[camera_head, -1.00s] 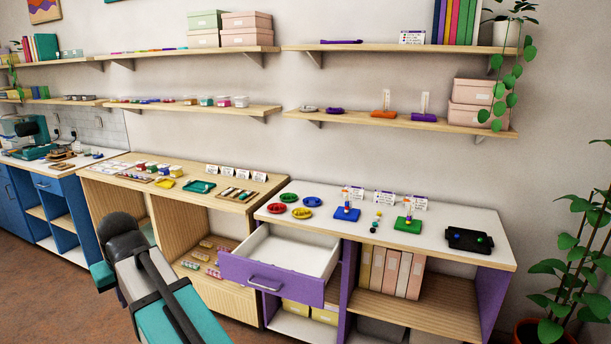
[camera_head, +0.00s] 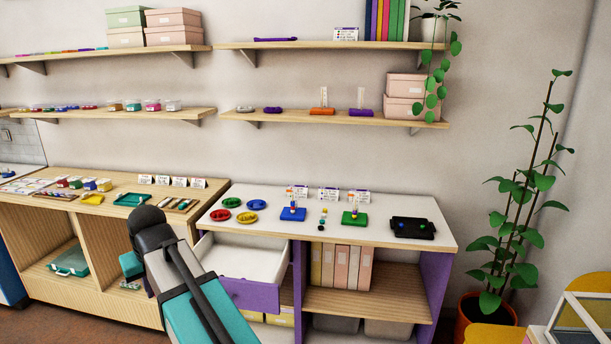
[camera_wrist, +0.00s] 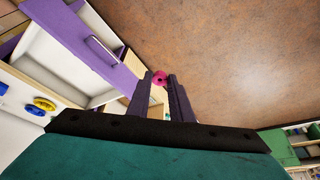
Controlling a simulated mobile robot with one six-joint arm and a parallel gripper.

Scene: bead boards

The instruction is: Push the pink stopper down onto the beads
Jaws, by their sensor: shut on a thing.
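The pink stopper (camera_wrist: 160,77) shows in the wrist view, gripped between the dark fingertips of my gripper (camera_wrist: 160,80). The fingers are shut on it, over the floor in front of the open drawer. In the head view my arm hides the gripper and stopper. On the white worktop a blue board (camera_head: 293,215) bears a short upright stack of small beads (camera_head: 293,208). A green board (camera_head: 354,219) to its right also has an upright post with small beads. Their exact order is too small to tell. The stopper is apart from both boards.
An open purple drawer (camera_head: 250,293) juts out below the worktop (camera_head: 400,205). Red, green and yellow dishes (camera_head: 246,217) stand left of the boards. Loose beads (camera_head: 323,216) lie between the boards. A black tray (camera_head: 412,229) is at the right, with cards (camera_head: 328,195) behind.

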